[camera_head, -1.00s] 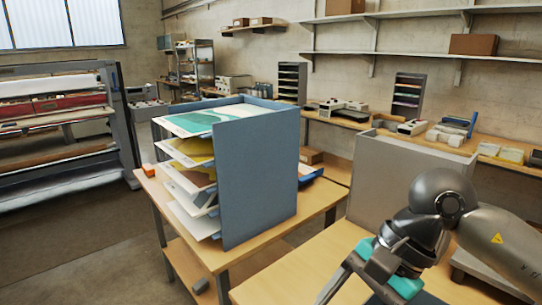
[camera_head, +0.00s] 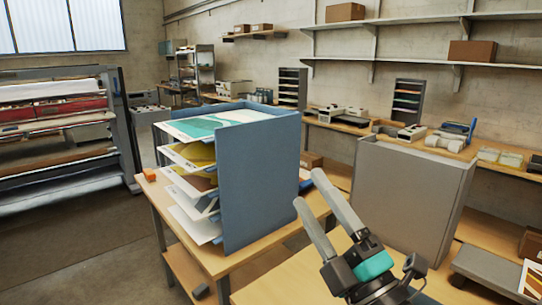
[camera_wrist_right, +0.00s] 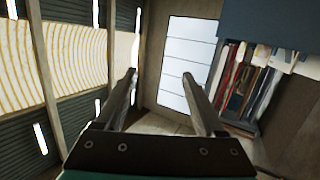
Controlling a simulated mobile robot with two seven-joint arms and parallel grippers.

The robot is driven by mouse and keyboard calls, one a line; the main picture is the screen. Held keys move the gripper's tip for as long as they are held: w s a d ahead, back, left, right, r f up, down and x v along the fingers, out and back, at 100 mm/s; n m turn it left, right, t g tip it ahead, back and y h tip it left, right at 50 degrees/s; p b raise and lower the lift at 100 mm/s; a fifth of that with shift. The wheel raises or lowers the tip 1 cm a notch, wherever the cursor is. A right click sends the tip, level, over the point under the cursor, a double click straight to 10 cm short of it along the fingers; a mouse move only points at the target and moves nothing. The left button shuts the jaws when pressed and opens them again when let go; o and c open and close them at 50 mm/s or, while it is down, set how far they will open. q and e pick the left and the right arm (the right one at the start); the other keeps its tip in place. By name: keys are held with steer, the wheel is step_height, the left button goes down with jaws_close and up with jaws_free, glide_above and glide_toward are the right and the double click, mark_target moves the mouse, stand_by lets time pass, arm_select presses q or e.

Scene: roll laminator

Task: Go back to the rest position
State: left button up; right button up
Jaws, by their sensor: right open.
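My right gripper (camera_head: 307,187) stands above the near wooden table at the lower middle of the head view, fingers pointing up and to the left. It is open, with nothing between its fingers. In the right wrist view its two fingers (camera_wrist_right: 160,75) are spread apart, with the window and ceiling beyond them. My left gripper does not show in either view.
A blue sorter (camera_head: 262,178) with papers on its shelves stands on a wooden table (camera_head: 240,262), left of my right gripper. A grey box-like panel (camera_head: 408,200) stands to the right. A roll rack (camera_head: 60,135) is at far left. Floor at lower left is clear.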

steer(key=d+f+m+g+h, duration=0.35)
steer(key=f+m+h, duration=0.3)
steer(key=f, duration=0.25)
steer(key=d+f+m+g+h, duration=0.2)
steer(key=d+f+m+h, duration=0.3)
steer(key=f+m, duration=0.35)
steer(key=s+d+f+m+g, duration=0.1)
steer(key=s+f+m+g, duration=0.5)
steer(key=s+f+g, duration=1.05)
steer(key=s+f+t+b, duration=0.2)
steer(key=s+f+b, duration=0.15)
steer(key=f, duration=1.35)
steer(key=s+f+t+b, duration=0.2)
steer(key=s+f+b, duration=0.15)
steer(key=f, duration=1.25)
steer(key=s+d+f+g+b, duration=0.1)
steer(key=s+d+f+b, duration=0.2)
steer(key=s+f, duration=1.1)
steer(key=shift+s+f+g+b, duration=0.2)
steer(key=shift+f+g+b, duration=0.1)
steer(key=shift+f+b, duration=1.35)
